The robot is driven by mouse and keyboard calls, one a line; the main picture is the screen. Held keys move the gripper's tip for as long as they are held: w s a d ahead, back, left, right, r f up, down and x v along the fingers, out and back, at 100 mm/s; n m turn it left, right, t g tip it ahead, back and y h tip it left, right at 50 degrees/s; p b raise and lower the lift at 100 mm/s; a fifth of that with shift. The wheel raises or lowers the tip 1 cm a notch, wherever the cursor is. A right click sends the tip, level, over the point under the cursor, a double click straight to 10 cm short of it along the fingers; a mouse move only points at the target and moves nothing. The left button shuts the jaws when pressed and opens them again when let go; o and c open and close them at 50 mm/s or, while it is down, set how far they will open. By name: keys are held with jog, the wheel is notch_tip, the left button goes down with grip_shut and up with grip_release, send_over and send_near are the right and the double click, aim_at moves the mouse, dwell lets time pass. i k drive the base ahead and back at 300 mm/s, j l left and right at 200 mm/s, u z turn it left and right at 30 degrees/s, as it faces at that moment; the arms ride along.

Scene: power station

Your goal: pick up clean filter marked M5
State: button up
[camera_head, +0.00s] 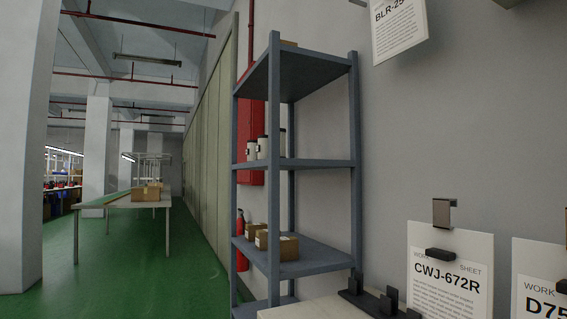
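I cannot make out a filter marked M5 in the head view. A few small white cylinders with dark tops (261,149) stand on the middle shelf of the blue-grey shelving rack (318,163). They are partly behind a post, and no marking on them can be read. My gripper is not in view.
Cardboard boxes (283,246) sit on a lower shelf. A pale bench top (325,308) with dark upright holders (372,298) is at the bottom. A CWJ-672R work sheet (450,285) stands at right. Green floor (130,270) lies open at left, before a long table (120,201).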

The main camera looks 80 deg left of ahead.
aim_at(250, 154)
jog(key=u, duration=2.4)
